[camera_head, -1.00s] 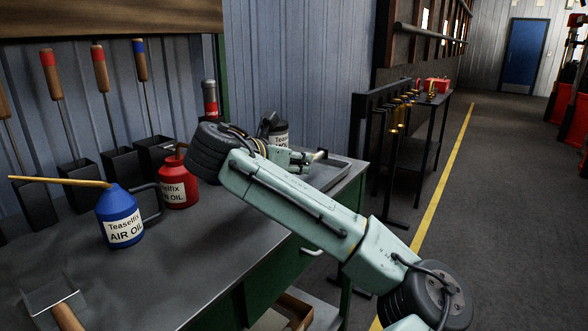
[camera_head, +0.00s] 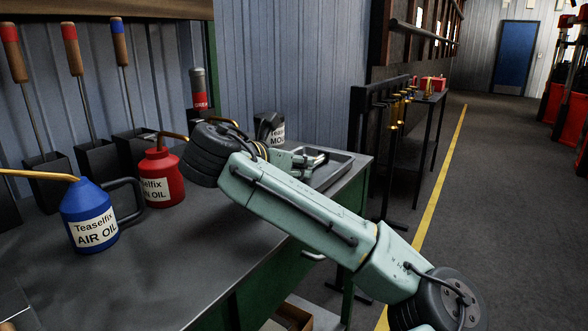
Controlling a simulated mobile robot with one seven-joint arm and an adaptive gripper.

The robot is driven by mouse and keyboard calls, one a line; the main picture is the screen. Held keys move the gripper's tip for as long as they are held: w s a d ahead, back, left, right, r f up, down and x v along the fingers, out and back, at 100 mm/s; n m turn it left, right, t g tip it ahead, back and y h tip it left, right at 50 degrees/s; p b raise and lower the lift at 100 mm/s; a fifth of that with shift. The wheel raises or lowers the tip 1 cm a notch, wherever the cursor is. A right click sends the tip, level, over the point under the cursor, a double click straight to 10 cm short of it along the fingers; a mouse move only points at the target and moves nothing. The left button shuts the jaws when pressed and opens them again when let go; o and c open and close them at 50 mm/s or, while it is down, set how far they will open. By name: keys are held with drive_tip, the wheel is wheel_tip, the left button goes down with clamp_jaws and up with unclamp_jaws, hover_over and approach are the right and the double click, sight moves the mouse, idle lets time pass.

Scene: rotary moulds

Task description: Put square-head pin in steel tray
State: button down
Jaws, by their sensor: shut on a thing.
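My gripper (camera_head: 318,158) is at the far right end of the workbench, over the steel tray (camera_head: 340,172). It is small in the view and partly covered by my own wrist and arm. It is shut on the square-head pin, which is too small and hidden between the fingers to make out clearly. The tray is a shallow grey metal tray on the bench's right corner. Its right side and front rim show, and my arm hides its left part. I cannot tell the height of the gripper above the tray floor.
A blue oil can (camera_head: 90,217) and a red oil can (camera_head: 162,179) stand on the workbench (camera_head: 190,255) left of my arm. A dark container (camera_head: 271,127) with a white label stands behind my gripper. Tools in dark holders line the wall. The bench front is clear.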

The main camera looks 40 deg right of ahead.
drive_tip(key=c, duration=1.8)
unclamp_jaws()
drive_tip(key=shift+f, duration=0.2)
drive_tip(key=o, duration=0.4)
drive_tip(key=shift+o, duration=0.2)
drive_tip(key=shift+r, duration=0.15)
drive_tip(key=shift+r, duration=0.25)
drive_tip(key=p+v, duration=0.6)
drive_tip(key=v, duration=0.5)
drive_tip(key=shift+p, duration=0.4)
drive_tip(key=shift+s+a, duration=0.15)
drive_tip(key=shift+a, duration=0.3)
